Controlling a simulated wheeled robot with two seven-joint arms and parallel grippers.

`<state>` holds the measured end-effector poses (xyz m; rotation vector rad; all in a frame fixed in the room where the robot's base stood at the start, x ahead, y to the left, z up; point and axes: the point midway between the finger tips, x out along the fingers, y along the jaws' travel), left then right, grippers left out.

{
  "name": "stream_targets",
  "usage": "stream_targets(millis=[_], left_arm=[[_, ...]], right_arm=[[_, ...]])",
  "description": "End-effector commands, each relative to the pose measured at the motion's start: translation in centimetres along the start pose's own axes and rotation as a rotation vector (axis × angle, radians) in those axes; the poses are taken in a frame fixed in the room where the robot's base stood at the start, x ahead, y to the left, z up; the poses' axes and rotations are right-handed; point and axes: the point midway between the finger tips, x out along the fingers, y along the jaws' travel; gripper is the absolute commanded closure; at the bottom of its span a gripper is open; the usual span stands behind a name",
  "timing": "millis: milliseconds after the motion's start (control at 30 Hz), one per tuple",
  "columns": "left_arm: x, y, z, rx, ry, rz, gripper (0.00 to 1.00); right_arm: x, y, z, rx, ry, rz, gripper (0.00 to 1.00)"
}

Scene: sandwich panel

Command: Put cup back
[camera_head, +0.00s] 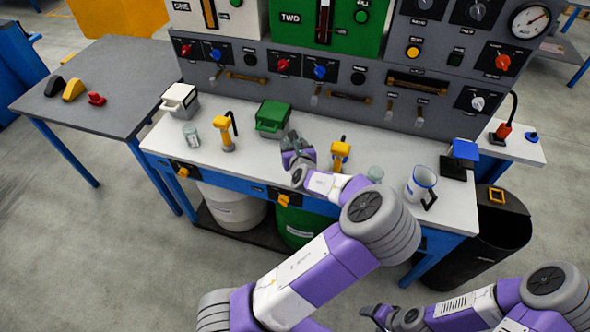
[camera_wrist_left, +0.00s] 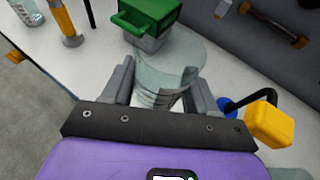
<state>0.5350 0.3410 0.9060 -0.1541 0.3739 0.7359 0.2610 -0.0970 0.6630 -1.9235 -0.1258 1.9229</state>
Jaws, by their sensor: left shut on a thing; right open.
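A clear glass cup (camera_wrist_left: 168,70) shows between the fingers of my left gripper (camera_wrist_left: 160,92) in the left wrist view, and the fingers are shut on it. In the head view my left gripper (camera_head: 293,146) is over the middle of the white bench top, between the green box and a yellow-handled tool; the held cup is mostly hidden there. I cannot tell whether it touches the bench. My right gripper (camera_head: 388,317) is open and empty at the bottom right, in front of the bench.
The white bench (camera_head: 240,158) carries a green box (camera_head: 272,118), white box (camera_head: 179,101), yellow tools (camera_head: 226,140) (camera_head: 340,152), other clear glasses (camera_head: 191,134) (camera_head: 375,174) and a white-blue mug (camera_head: 421,184). A grey control panel (camera_head: 330,95) rises behind. A black bin (camera_head: 492,235) stands right.

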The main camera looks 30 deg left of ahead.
Motion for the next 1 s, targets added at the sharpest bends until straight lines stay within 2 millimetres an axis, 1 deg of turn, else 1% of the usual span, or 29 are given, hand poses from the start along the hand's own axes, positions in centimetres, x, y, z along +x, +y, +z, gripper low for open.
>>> stream_targets(millis=[33, 133, 300, 467, 567, 700, 800, 933, 1000], left_arm=[[0.8, 0.0, 0.4, -0.016, -0.007, 0.059, 0.75], [1.9, -0.1, 0.7, -0.051, -0.007, 0.157, 0.75], [2.6, -1.0, 0.3, -0.081, -0.005, 0.227, 0.75], [2.9, -1.7, -0.1, -0.094, -0.001, 0.247, 0.75], [3.4, -1.8, -1.1, -0.098, 0.001, 0.252, 0.75], [4.5, -1.8, -3.8, -0.097, 0.001, 0.253, 0.75], [5.0, -1.8, -5.2, -0.097, 0.000, 0.252, 0.75], [5.4, -1.8, -6.1, -0.099, 0.000, 0.252, 0.75], [5.8, -1.7, -7.0, -0.098, 0.000, 0.253, 0.75]], right_arm=[[0.2, 0.1, 0.0, 0.000, 0.000, 0.000, 0.33], [0.4, 0.1, 0.0, 0.000, 0.000, 0.000, 0.33], [0.5, 0.2, 0.0, 0.000, 0.000, 0.000, 0.33], [0.6, 0.2, 0.0, 0.000, 0.000, 0.000, 0.33], [0.9, 0.3, 0.0, 0.000, 0.000, 0.000, 0.33], [1.8, 0.7, -0.1, 0.000, 0.000, 0.000, 0.33], [2.3, 0.8, -0.1, 0.000, 0.000, 0.000, 0.33], [2.5, 0.9, -0.1, 0.000, 0.000, 0.000, 0.33], [2.8, 1.0, -0.1, 0.000, 0.000, 0.000, 0.33]])
